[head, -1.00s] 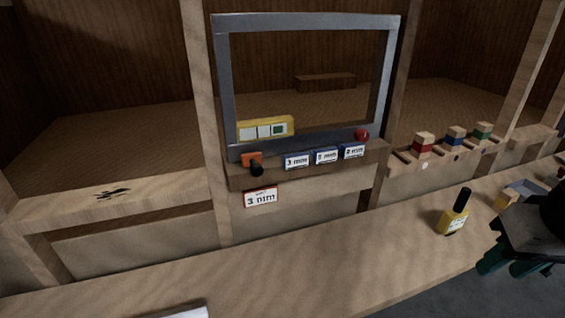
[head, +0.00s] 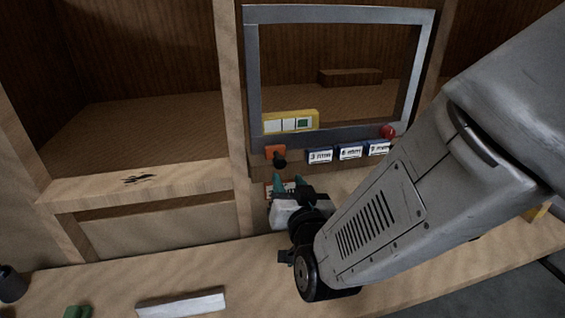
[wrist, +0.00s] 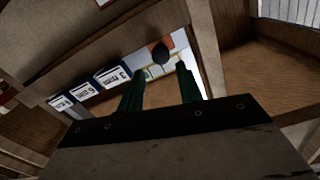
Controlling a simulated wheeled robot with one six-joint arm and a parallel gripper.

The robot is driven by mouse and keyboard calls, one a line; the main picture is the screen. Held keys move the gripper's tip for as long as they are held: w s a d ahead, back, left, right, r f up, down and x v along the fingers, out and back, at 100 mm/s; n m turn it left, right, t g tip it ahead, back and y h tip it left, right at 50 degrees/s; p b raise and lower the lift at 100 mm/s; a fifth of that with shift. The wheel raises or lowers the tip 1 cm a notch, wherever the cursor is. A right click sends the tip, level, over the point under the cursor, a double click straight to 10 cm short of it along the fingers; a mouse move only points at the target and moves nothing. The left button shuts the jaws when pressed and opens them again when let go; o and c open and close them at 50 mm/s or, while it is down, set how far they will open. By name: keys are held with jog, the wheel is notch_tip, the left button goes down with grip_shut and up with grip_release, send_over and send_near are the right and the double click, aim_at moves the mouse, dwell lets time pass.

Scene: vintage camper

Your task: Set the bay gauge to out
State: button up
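No part in view reads as a bay gauge by name. An orange block (head: 275,152) with a black knob (head: 280,164) sits at the lower left of a grey metal frame. A yellow strip (head: 292,121) with three pale windows, the right one marked green, stands just above it. My gripper (head: 287,185) is below and in front of the black knob, its teal fingers apart and pointing toward it. In the wrist view the round black knob (wrist: 160,53) shows between and beyond the fingertips (wrist: 162,80). Nothing is held. Contact with the knob cannot be seen.
A red button (head: 388,132) is at the frame's lower right. Blue-edged minute labels (head: 350,152) line the ledge between it and the orange block. A red-edged card (head: 270,188) is mostly hidden behind my gripper. A white bar (head: 182,303) lies on the counter in front.

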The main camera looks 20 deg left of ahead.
aim_at(281, 165)
jog(key=x, duration=0.7)
jog(key=shift+w+a+r, duration=0.15)
jog(key=shift+w, duration=0.15)
